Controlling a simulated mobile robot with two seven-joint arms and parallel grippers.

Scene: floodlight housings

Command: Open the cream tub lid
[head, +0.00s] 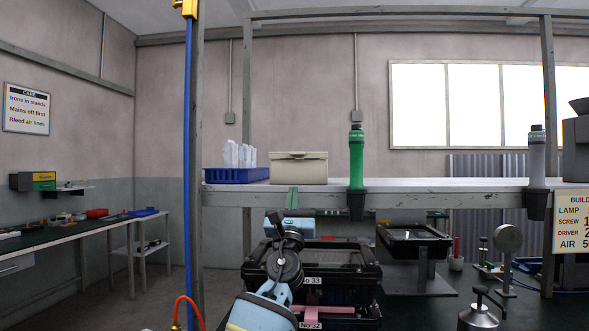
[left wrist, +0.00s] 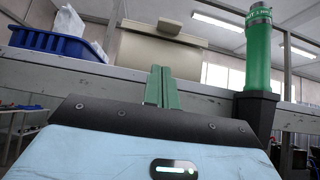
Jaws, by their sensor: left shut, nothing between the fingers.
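The cream tub (head: 298,170) stands on the shelf with its lid (head: 298,155) down. It also shows in the left wrist view (left wrist: 150,58), above and beyond my fingers, with a small catch or handle on its upper front. My left gripper (head: 292,198) has green fingers, shut and empty, pointing up just in front of the shelf edge, below the tub and apart from it. The fingers also show in the left wrist view (left wrist: 160,87). My right gripper is not seen in either view.
A blue bin (head: 236,175) with white packets stands left of the tub. A green bottle-shaped tool (head: 356,158) sits in a black holder to the right. Black crates (head: 318,258) are stacked below. A blue post (head: 189,120) rises at left.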

